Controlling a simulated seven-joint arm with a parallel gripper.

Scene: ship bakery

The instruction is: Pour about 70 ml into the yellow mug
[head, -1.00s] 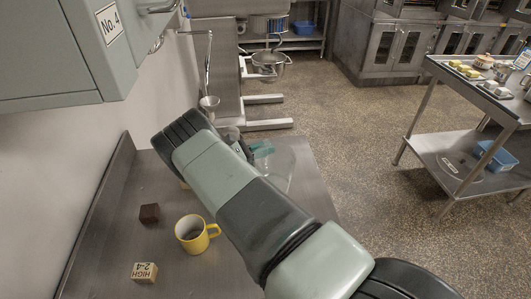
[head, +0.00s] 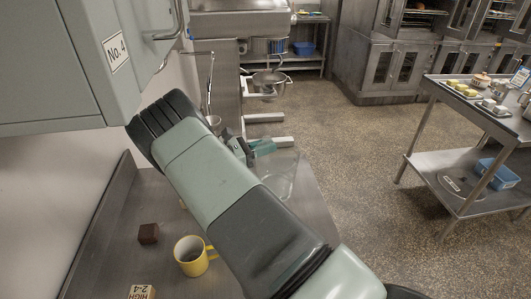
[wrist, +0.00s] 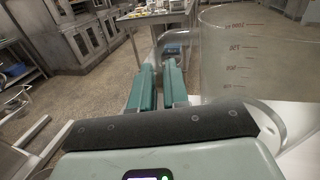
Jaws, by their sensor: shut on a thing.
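The yellow mug (head: 190,262) stands upright on the steel bench at the lower middle of the head view, with its handle to the right. In the wrist view my gripper's teal fingers (wrist: 160,82) are shut on the handle of a clear measuring jug (wrist: 240,60) with red marks. The jug (head: 283,177) is faint in the head view, and its liquid level cannot be made out.
A dark brown block (head: 148,233) and a wooden block with lettering (head: 142,292) sit left of the mug on the bench (head: 110,250). A grey cabinet (head: 50,70) overhangs the left side. A steel trolley (head: 445,160) stands apart at the right.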

